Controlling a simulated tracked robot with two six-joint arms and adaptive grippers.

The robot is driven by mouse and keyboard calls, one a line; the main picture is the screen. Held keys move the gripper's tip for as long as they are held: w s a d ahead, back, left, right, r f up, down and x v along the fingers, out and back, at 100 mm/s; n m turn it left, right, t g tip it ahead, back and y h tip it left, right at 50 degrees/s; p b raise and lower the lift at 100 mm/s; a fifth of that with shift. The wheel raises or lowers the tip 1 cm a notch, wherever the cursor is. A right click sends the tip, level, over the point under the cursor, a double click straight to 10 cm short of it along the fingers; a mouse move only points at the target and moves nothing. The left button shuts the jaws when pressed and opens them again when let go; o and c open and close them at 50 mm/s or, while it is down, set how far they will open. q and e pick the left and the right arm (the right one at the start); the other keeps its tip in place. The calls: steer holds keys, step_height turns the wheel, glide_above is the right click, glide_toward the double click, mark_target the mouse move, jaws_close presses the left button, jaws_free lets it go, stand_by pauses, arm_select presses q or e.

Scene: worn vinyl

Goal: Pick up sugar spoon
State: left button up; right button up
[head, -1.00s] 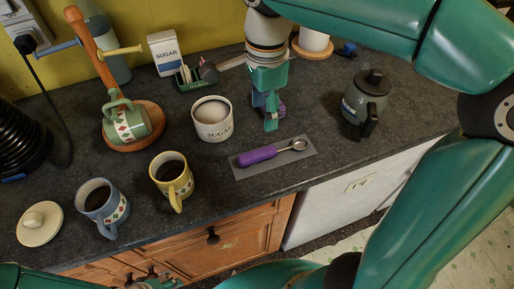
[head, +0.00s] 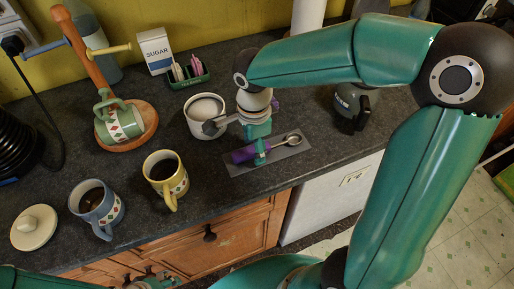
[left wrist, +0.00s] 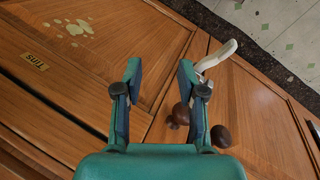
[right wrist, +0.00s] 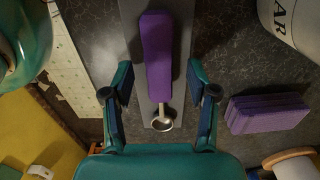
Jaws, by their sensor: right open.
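The sugar spoon has a purple handle (head: 243,154) and a metal bowl (head: 293,140). It lies on a flat grey mat (head: 240,169) on the dark worktop. In the right wrist view the purple handle (right wrist: 157,55) runs up the middle and the metal bowl (right wrist: 161,122) is nearest the jaws. My right gripper (head: 259,155) is over the spoon, and in the right wrist view its open fingers (right wrist: 158,90) stand on either side of it, apart from it. My left gripper (left wrist: 158,75) is open and empty in front of the wooden cupboard doors.
The sugar pot (head: 205,107) stands just behind the mat. A yellow mug (head: 166,176) and a blue mug (head: 97,207) stand left. A dark jug (head: 354,106) stands right.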

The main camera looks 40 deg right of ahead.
steer(key=shift+f, duration=0.6)
jaws_close()
steer(key=shift+r, duration=0.1)
step_height(320, 180, up, 28)
steer(key=p, duration=0.2)
steer(key=shift+p, duration=0.35)
